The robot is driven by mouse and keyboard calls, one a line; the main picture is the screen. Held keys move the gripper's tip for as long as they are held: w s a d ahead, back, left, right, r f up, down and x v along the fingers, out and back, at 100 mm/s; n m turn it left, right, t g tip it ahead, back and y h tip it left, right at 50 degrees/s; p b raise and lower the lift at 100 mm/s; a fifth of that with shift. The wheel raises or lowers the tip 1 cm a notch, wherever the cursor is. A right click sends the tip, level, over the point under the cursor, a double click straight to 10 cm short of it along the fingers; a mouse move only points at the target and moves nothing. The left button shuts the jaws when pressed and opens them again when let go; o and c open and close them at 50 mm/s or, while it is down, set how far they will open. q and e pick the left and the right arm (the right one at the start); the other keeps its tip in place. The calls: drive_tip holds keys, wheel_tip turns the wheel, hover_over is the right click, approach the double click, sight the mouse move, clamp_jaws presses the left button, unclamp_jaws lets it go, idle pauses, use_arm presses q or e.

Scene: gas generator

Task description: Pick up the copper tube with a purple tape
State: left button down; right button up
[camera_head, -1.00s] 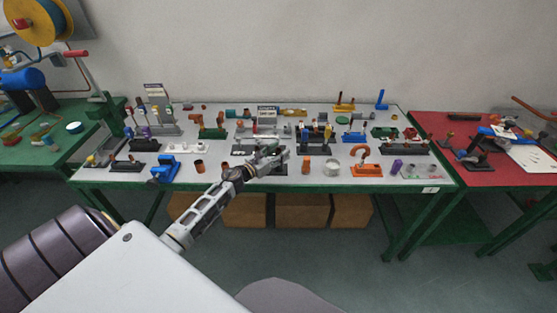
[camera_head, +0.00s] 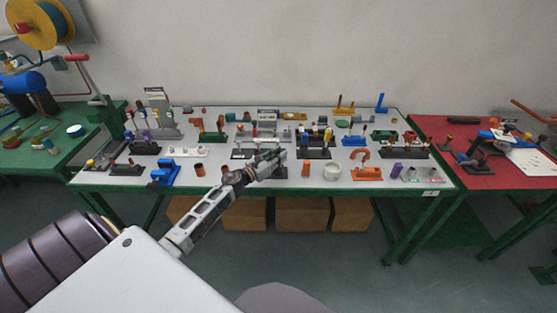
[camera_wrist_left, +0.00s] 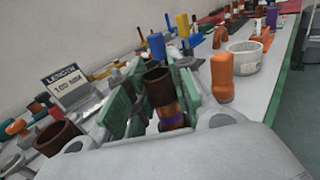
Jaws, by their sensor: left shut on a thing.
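The copper tube with purple tape (camera_wrist_left: 158,86) stands between the green finger pads of my left gripper (camera_wrist_left: 160,98) in the left wrist view. It is a brown, open-topped tube with an orange band and a purple band lower down. My left gripper is shut on it. In the head view my left gripper (camera_head: 271,160) is over the front middle of the grey table (camera_head: 230,182), and the tube is too small to make out there. The tube's lower end is hidden, so I cannot tell whether it is lifted. My right gripper is not in view.
An orange cylinder (camera_wrist_left: 222,78) and a white ring (camera_wrist_left: 245,57) stand close to the right of the gripper. Another brown tube (camera_wrist_left: 58,138) is to the left, near a length sign (camera_wrist_left: 65,84). Several coloured fixtures crowd the table behind. A red table (camera_head: 480,180) adjoins at right.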

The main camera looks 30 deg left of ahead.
use_arm(q)
drive_tip(key=shift+r, duration=0.2)
drive_tip(key=shift+r+p, duration=0.75)
drive_tip(key=shift+r, duration=3.25)
drive_tip(key=shift+r+p, duration=0.35)
drive_tip(key=shift+r, duration=0.4)
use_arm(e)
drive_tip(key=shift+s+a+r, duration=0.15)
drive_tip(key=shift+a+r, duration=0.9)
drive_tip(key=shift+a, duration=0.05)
